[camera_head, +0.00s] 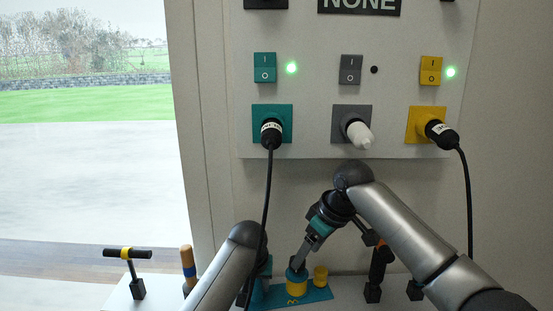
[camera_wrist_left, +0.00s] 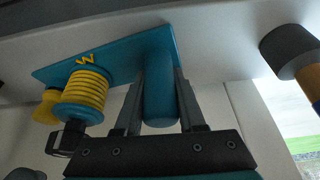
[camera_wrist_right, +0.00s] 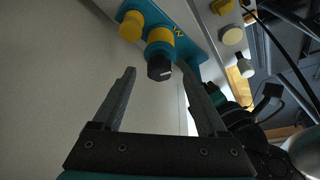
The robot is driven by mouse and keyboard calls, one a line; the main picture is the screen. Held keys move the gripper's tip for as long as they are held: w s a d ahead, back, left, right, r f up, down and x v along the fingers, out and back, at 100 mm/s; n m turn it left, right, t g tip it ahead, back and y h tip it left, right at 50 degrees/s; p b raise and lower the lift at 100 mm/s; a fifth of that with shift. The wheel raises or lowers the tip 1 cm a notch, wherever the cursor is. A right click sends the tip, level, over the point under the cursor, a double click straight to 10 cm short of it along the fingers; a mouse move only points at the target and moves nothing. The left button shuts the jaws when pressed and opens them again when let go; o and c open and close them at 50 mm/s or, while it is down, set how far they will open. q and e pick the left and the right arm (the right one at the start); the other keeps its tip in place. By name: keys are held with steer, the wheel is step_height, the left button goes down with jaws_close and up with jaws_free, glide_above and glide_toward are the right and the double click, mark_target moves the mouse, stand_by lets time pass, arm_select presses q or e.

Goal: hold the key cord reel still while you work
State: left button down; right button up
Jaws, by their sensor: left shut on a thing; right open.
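The key cord reel has a teal base plate (camera_head: 318,295) marked W, a yellow cord drum (camera_head: 296,287) and a smaller yellow knob (camera_head: 320,275). In the left wrist view, my left gripper (camera_wrist_left: 160,76) is shut on the reel's teal upright grip (camera_wrist_left: 160,100), beside the yellow drum (camera_wrist_left: 86,92). My right gripper (camera_head: 302,256) is open above the drum. In the right wrist view, the black key end (camera_wrist_right: 159,70) on the drum shows between the fingertips; contact is unclear. In the head view, my left arm hides the left fingers.
A wall panel (camera_head: 305,130) carries teal, grey and yellow sockets and switches. Black plugs with hanging cords sit in the teal (camera_head: 271,132) and yellow (camera_head: 440,133) sockets; a white plug (camera_head: 358,133) is at the grey one.

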steer(key=shift+w+a+f, duration=0.4)
steer(key=shift+a+f, duration=0.05)
steer(key=shift+f, duration=0.25)
steer(key=shift+w+a+f, duration=0.35)
steer(key=shift+a+f, duration=0.1)
steer(key=shift+f, duration=0.25)
jaws_close()
